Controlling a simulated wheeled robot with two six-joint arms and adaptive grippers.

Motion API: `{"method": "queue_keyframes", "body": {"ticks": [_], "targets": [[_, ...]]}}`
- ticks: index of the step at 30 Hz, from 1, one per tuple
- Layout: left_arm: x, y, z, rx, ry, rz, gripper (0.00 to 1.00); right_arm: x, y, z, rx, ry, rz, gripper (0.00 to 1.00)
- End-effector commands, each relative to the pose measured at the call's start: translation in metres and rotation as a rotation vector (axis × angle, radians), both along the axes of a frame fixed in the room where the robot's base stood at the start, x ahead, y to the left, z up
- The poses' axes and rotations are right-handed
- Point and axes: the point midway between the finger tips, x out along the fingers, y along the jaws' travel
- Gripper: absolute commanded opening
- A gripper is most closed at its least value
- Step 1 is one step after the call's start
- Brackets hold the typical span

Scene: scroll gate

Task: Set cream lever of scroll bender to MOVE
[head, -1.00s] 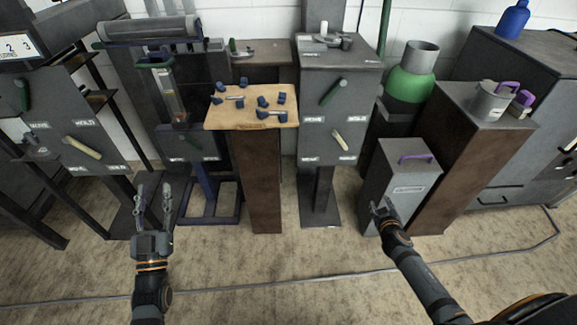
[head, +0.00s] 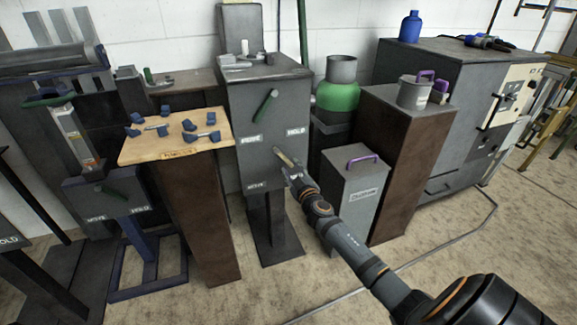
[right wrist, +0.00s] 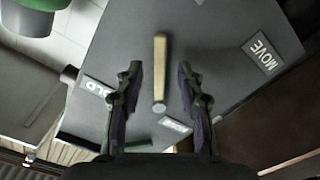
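The cream lever (head: 281,153) is on the front of a grey pedestal machine (head: 236,112) at centre in the head view. It slants from upper left down to the right, and my right gripper (head: 291,169) hides its lower part. In the right wrist view the cream lever (right wrist: 160,70) appears between the two fingers of my right gripper (right wrist: 162,85), which are open with gaps on both sides. I cannot tell how deep the fingers reach. A MOVE label (right wrist: 262,54) is right of the lever and a HOLD label (right wrist: 98,91) left. My left gripper is out of view.
A wooden-topped stand (head: 170,151) with blue pieces is to the left. A grey bin (head: 352,193) with a purple handle stands close on the right. Floor is open in front.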

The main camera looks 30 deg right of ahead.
Motion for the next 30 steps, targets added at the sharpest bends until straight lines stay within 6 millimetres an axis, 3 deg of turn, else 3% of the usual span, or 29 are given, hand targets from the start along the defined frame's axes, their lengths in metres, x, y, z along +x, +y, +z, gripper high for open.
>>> {"method": "queue_keyframes", "body": {"ticks": [6, 14, 23, 30], "targets": [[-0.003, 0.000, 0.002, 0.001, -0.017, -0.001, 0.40, 0.024, -0.006, 0.000, 0.001, 0.000, 0.000, 0.38], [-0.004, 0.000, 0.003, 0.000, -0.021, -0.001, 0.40, 0.026, -0.006, -0.001, -0.001, 0.001, 0.001, 0.38], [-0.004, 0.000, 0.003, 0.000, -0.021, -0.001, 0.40, 0.026, -0.006, -0.001, -0.001, 0.002, 0.000, 0.01], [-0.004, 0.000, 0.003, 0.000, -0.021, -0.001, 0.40, 0.026, -0.006, -0.001, -0.001, 0.002, 0.000, 0.00]]}}
